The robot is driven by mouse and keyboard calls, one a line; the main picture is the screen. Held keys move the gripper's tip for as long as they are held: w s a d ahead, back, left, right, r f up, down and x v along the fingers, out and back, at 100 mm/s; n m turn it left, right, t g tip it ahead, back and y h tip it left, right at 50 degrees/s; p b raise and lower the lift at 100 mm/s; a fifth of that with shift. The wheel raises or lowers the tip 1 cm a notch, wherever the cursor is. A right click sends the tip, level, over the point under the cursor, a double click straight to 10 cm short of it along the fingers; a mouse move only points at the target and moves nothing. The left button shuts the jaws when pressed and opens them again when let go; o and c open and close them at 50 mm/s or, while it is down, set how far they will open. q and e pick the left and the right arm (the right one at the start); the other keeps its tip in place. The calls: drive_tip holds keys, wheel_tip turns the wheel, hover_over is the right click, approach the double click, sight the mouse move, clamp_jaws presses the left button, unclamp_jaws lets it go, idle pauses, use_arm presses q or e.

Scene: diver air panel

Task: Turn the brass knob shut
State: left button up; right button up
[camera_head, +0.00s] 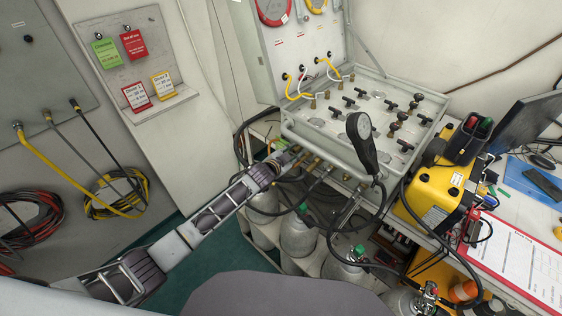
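The grey air panel (318,136) carries rows of black-handled valves on its sloped top. Small brass fittings (314,164) stick out along its lower front edge, with hoses below. I cannot tell for sure which of these is the brass knob; it is tiny here or hidden by my gripper. My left arm reaches in from the lower left, and my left gripper (283,158) is at the panel's lower left front edge, beside these fittings. Its fingers are too small and cluttered to show whether they are open or touching anything. My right gripper is not in view.
Grey cylinders (298,234) stand below. A yellow case (437,196) and a red-edged clipboard (520,258) are at the right. Coiled hoses (118,194) hang on the left wall. Loose hoses crowd the panel's underside.

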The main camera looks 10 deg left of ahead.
use_arm(q)
drive_tip(key=v, duration=1.1)
drive_tip(key=shift+s, duration=0.3)
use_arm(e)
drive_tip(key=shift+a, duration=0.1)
use_arm(q)
drive_tip(key=shift+a+r, duration=0.1)
idle(0.3)
drive_tip(key=w+a+r+m+t+b, duration=0.1)
drive_tip(key=w+a+r+m+b, duration=0.3)
drive_tip(key=b, duration=0.4)
drive_tip(key=shift+s+d+f+n+g+h+b, duration=0.15)
drive_tip(key=shift+s+d+f+n+g, duration=0.25)
drive_tip(key=shift+s+n, duration=0.55)
drive_tip(key=shift+s+d+f+n+g+h+b, duration=0.1)
drive_tip(key=shift+s+d+f+n+g+b, duration=0.3)
drive_tip(key=shift+n, duration=1)
drive_tip(key=shift+s+d+f+n+g+h+b, duration=0.1)
drive_tip(key=shift+s+d+f+n+g, duration=0.1)
drive_tip(key=shift+s+d+f+n, duration=0.7)
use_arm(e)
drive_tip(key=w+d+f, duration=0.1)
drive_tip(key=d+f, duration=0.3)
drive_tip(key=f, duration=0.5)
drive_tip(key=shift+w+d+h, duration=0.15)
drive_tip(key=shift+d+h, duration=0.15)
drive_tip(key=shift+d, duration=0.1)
